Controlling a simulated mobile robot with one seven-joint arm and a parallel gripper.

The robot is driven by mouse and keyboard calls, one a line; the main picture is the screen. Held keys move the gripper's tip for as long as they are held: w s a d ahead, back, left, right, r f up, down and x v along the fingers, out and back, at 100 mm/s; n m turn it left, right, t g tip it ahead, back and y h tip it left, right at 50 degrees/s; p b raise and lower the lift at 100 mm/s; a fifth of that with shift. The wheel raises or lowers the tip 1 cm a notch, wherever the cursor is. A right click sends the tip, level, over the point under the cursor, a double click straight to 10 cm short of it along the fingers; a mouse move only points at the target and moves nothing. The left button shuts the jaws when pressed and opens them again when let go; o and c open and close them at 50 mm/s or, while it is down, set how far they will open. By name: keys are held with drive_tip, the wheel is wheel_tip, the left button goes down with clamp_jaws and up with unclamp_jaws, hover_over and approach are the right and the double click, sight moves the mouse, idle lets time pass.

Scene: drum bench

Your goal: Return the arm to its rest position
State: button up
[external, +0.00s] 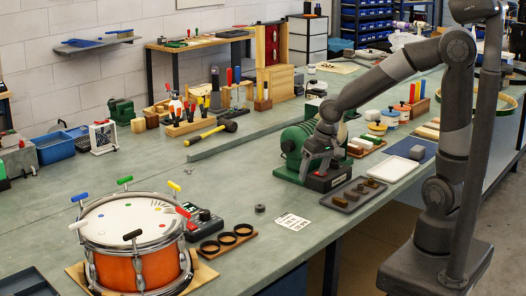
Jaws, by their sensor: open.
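My arm reaches from its column at the right over the long green bench (262,193). My gripper (318,172) points down, with its fingers apart, in front of the green round machine (293,142) and above its base. I see nothing between the fingers. Whether the fingers touch the machine's base cannot be told from this view. The arm is bent, with its elbow high at the upper right.
An orange drum (136,268) with coloured keys on its rim stands at the front left. Bare bench lies left of the machine.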

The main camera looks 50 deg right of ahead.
drive_tip(key=s+d+r+n+t, duration=0.1)
drive_tip(key=s+d+r+t, duration=0.1)
drive_tip(key=s+d+r, duration=0.9)
drive_tip(key=s+d, duration=0.3)
drive_tip(key=d, duration=0.1)
drive_tip(key=shift+r+n+t+h, duration=0.25)
drive_tip(key=shift+n+t+h, duration=0.15)
drive_tip(key=shift+c, duration=0.3)
